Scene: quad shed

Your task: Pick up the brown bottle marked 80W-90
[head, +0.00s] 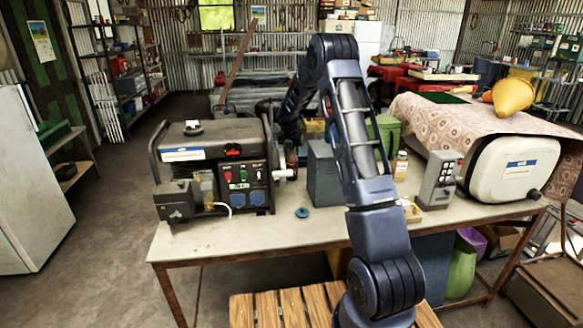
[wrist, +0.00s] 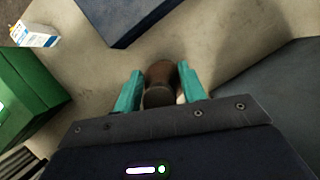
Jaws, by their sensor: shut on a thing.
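In the wrist view, the brown bottle (wrist: 163,71) with a dark cap stands between the two teal fingers of my gripper (wrist: 160,78). The fingers are closed on it from both sides, and I look down on it from above. No marking on the bottle can be read from this angle.
The generator (head: 215,150) stands on the left of the workbench (head: 300,243). A white tank (head: 515,168) is at the right end.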

